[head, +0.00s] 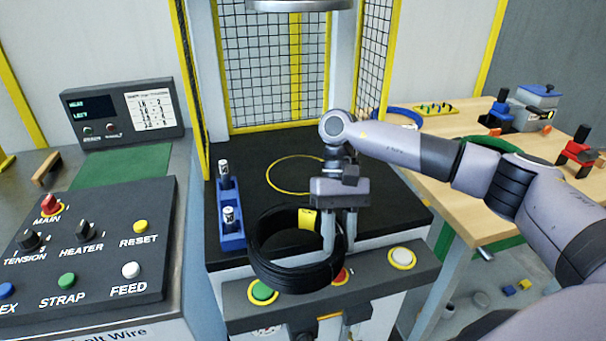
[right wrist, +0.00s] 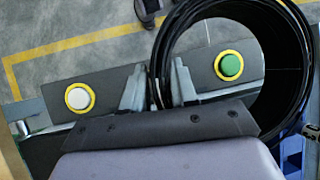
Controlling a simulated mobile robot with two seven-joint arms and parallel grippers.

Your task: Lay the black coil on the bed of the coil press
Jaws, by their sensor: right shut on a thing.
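The black coil (head: 290,262) has a yellow tag on its rim. It hangs at the front edge of the press, over the button panel. My right gripper (head: 339,245) is shut on the coil's right side, and the coil also shows in the right wrist view (right wrist: 297,50) between the fingers. The press bed (head: 375,195) is a black surface with a yellow ring (head: 300,174) marked on it, behind the coil. Whether the coil touches the bed edge cannot be told. My left gripper is not in view.
A blue holder (head: 231,238) with small bottles stands at the bed's left front. The panel has a green button (head: 262,291) and a white button (head: 401,257). A round press head (head: 298,5) hangs above. A control console (head: 88,245) is left, a wooden table (head: 470,215) right.

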